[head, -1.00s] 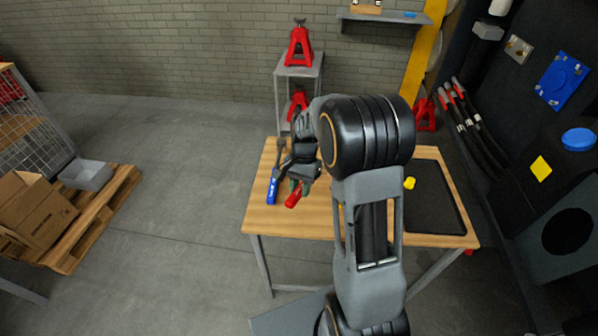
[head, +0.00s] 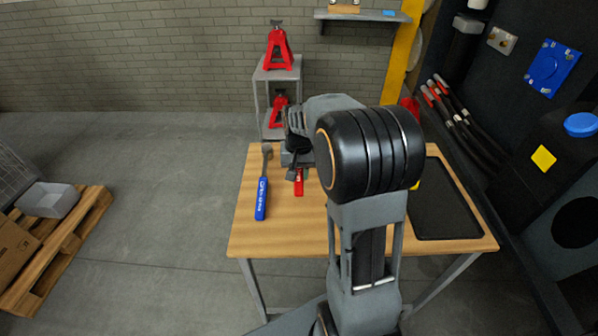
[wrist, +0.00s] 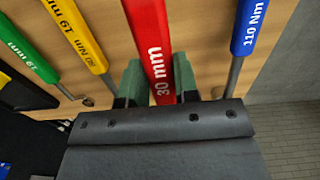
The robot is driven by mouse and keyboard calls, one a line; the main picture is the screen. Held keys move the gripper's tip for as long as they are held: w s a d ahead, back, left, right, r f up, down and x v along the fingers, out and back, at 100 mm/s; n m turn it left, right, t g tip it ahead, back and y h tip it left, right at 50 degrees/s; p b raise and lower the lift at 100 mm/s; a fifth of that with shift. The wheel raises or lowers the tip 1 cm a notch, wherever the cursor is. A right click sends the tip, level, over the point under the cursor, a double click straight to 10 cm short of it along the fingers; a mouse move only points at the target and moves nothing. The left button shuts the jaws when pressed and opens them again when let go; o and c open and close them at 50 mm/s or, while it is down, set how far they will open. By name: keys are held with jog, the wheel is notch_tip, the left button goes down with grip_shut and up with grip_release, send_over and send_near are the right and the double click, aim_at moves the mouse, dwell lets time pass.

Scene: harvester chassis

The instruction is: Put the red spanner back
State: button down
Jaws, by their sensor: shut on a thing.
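The red spanner (wrist: 152,45), its handle marked "30 mm", is between the green-padded fingers of my gripper (wrist: 158,82) in the wrist view. My gripper is shut on it. In the head view a short red piece of the spanner (head: 299,188) shows below my gripper, over the left part of the wooden table (head: 275,235). My wrist and arm hide the rest of it. I cannot tell whether the spanner touches the table.
A blue-handled tool (head: 261,200) marked "110 Nm" lies left of my gripper. Yellow (wrist: 78,35) and green (wrist: 28,50) handled tools lie on the other side. A dark mat (head: 445,205) covers the table's right part. A stand with red jacks (head: 279,50) is behind.

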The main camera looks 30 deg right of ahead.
jog(key=shift+r, duration=0.2)
jog(key=shift+f+b, duration=2.5)
jog(key=shift+f, duration=1.6)
jog(key=c, duration=0.8)
grip_release()
jog(key=shift+s, duration=0.1)
notch_tip(320, 180, up, 14)
jog(key=shift+f+p, duration=0.1)
jog(key=shift+p, duration=1)
